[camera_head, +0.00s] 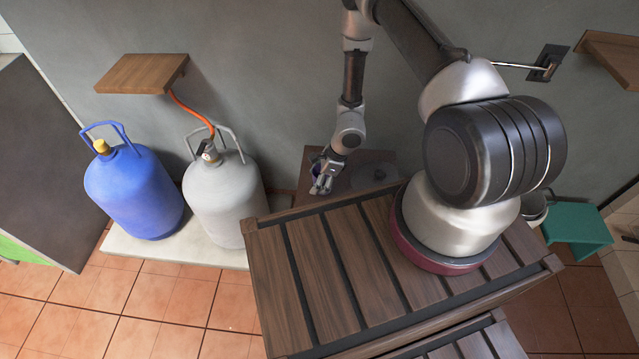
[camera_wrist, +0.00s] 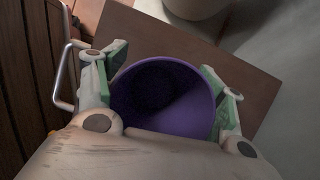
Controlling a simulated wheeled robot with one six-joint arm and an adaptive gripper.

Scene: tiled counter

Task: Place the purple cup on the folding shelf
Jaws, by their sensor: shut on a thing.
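The purple cup (camera_wrist: 192,112) sits between the fingers of my gripper in the wrist view, its open mouth facing the camera. My gripper (camera_head: 322,182) is shut on it, one finger on each side. In the head view the cup (camera_head: 316,170) is small and mostly hidden by the gripper. Both are over a brown board (camera_head: 304,190) behind the slatted table; I cannot tell whether the cup touches it. A wooden wall shelf (camera_head: 143,73) is at upper left, and another (camera_head: 612,57) is at the right edge. I cannot tell which is the folding shelf.
A blue gas cylinder (camera_head: 135,190) and a grey one (camera_head: 226,195) stand on a pale slab left of my gripper. An orange hose (camera_head: 190,110) rises near the left shelf. The slatted table (camera_head: 315,270) fills the foreground. A teal stool (camera_head: 577,224) is at right.

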